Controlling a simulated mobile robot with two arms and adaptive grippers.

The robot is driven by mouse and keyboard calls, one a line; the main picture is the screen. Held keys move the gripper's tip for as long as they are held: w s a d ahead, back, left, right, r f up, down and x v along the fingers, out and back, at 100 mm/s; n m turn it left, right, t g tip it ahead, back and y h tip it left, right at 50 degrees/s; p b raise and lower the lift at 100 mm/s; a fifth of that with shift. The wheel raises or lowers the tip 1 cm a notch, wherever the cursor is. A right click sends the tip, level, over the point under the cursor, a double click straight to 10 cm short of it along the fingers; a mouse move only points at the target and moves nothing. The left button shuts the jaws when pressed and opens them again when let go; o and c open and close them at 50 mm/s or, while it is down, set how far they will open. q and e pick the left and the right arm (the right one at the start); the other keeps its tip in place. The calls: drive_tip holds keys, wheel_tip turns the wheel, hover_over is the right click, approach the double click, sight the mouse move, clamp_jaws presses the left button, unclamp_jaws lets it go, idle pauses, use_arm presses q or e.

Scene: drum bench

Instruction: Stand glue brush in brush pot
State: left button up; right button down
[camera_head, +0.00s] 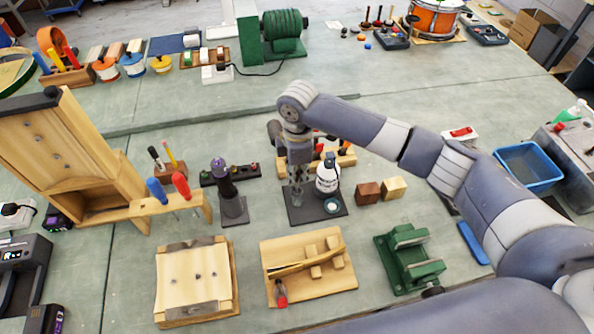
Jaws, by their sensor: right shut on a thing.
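My right gripper (297,188) points down over the left part of a dark square mat (308,217), left of a white bottle (328,174). It is shut on a slim thing that appears to be the glue brush, mostly hidden by the fingers. I cannot make out the brush's bristles or whether its lower end touches anything. I cannot tell whether this is the brush pot. My left gripper is not in view.
A wooden screwdriver rack (150,208) and a black stand with a purple-topped tool (231,200) stand to the left. Two wooden blocks (381,190) lie to the right. A wooden jig (310,265) and a green vise (409,257) are in front.

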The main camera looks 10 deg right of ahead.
drive_tip(key=shift+f+b, duration=0.75)
drive_tip(key=shift+f, duration=1.55)
drive_tip(key=c, duration=1.6)
unclamp_jaws()
drive_tip(key=shift+c, duration=0.2)
drive_tip(key=shift+r, duration=0.2)
wheel_tip(320, 180, up, 12)
drive_tip(key=shift+f, duration=0.15)
drive_tip(key=shift+s+f, duration=0.1)
